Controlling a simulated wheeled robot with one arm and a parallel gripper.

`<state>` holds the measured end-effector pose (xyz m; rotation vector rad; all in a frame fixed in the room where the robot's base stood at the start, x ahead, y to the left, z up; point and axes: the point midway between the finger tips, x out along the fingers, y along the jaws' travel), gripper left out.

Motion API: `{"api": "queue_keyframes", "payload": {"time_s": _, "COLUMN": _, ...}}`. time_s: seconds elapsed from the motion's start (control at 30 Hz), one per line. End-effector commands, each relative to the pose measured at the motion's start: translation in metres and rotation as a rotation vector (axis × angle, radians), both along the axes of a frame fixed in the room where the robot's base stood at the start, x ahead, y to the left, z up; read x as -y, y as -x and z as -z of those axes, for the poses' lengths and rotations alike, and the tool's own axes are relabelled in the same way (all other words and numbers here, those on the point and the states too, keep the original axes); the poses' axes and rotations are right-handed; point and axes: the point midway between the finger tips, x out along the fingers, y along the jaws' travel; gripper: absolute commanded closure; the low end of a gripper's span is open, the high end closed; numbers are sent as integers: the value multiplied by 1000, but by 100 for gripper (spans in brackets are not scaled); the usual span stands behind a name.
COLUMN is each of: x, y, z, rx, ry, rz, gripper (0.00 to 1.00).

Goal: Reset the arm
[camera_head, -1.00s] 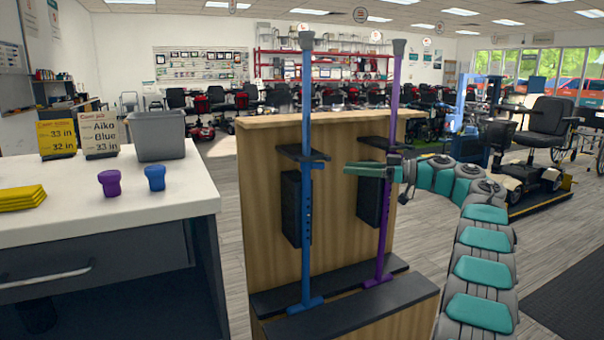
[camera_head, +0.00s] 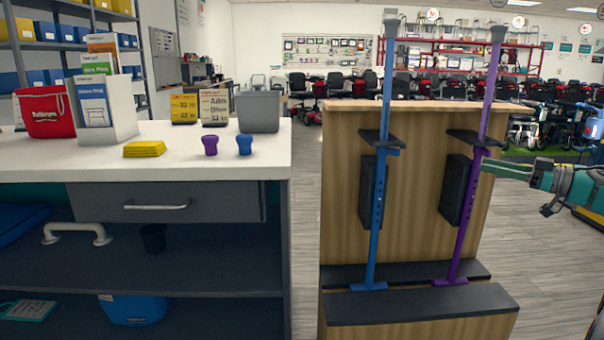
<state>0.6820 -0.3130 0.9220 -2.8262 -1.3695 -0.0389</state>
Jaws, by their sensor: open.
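My gripper (camera_head: 492,169) reaches in from the right edge, pointing left, with teal fingers near the purple cane's shaft. I cannot tell whether the fingertips touch it. The jaws are open. The rest of my arm is mostly outside the picture on the right. The purple cane (camera_head: 470,210) stands upright, tilted slightly, in the wooden rack (camera_head: 415,190). The blue cane (camera_head: 377,215) stands in the same rack to its left.
A white counter (camera_head: 60,160) on the left holds a purple cup-like piece (camera_head: 210,145), a blue one (camera_head: 244,144), yellow cards (camera_head: 145,149), a grey bin (camera_head: 258,112) and a red bag (camera_head: 45,112). Grey floor (camera_head: 305,220) shows between counter and rack.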

Motion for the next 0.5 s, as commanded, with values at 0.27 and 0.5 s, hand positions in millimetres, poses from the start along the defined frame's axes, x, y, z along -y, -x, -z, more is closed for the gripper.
{"api": "queue_keyframes", "payload": {"time_s": 0.27, "x": -12, "y": -25, "z": -43, "rx": 100, "ry": -38, "rz": 79, "gripper": 50}}
{"api": "queue_keyframes", "payload": {"time_s": 0.5, "x": -20, "y": -50, "z": -95, "rx": 213, "ry": -92, "rz": 209, "gripper": 50}}
